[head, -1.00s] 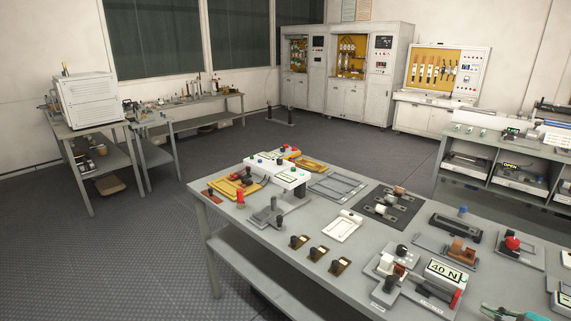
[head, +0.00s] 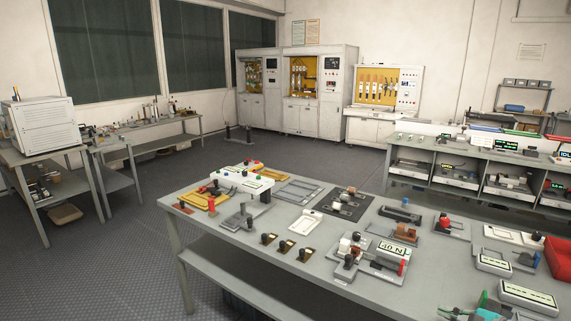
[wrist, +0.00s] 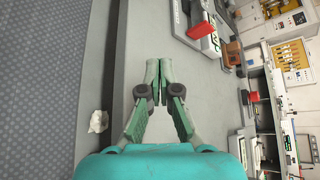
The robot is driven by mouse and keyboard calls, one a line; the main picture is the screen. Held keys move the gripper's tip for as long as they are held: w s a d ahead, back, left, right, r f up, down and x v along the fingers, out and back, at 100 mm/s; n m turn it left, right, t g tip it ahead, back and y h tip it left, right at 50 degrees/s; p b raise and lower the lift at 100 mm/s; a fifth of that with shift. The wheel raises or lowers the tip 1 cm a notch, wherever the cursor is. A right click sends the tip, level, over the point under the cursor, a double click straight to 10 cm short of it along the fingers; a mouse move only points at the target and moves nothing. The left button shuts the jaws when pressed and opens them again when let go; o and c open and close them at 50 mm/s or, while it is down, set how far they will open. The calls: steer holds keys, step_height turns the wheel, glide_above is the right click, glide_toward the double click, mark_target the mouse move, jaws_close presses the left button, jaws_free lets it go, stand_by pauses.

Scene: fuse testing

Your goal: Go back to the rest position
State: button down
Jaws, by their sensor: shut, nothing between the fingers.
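My gripper (wrist: 158,68) is in the wrist view with its green fingers together and nothing between them. It is over a bare part of the grey workbench top (wrist: 195,110), near the bench's edge. In the head view a small teal part of my arm shows at the bottom right, and the fingertips are hard to make out there.
The bench (head: 225,262) bears a force gauge reading 40 N (head: 392,248), several brown fuse holders, yellow trays and white displays (head: 527,298). A red box (head: 559,258) is at its right edge. Shelves (head: 470,150) stand behind. Open floor (head: 110,270) lies to the left.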

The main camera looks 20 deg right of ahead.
steer(key=a+f+n+h, duration=0.2)
steer(key=a+f, duration=1)
steer(key=a, duration=0.1)
steer(key=s+a+f+n+g+h, duration=0.15)
steer(key=s+a+f+n, duration=0.4)
steer(key=s+a, duration=0.65)
steer(key=s+a+r+n+h, duration=0.25)
steer(key=s+a+n, duration=0.55)
steer(key=s, duration=0.4)
steer(key=s+a+r+n+t+y, duration=0.1)
steer(key=s+a+r+n, duration=0.1)
steer(key=s+r+n, duration=0.2)
steer(key=s+a+r+n+t+y, duration=0.2)
steer(key=s+a+r+n, duration=0.1)
steer(key=s+r, duration=0.3)
steer(key=shift+s+a+r+n, duration=0.35)
steer(key=shift+r+n, duration=0.1)
steer(key=shift+r, duration=0.5)
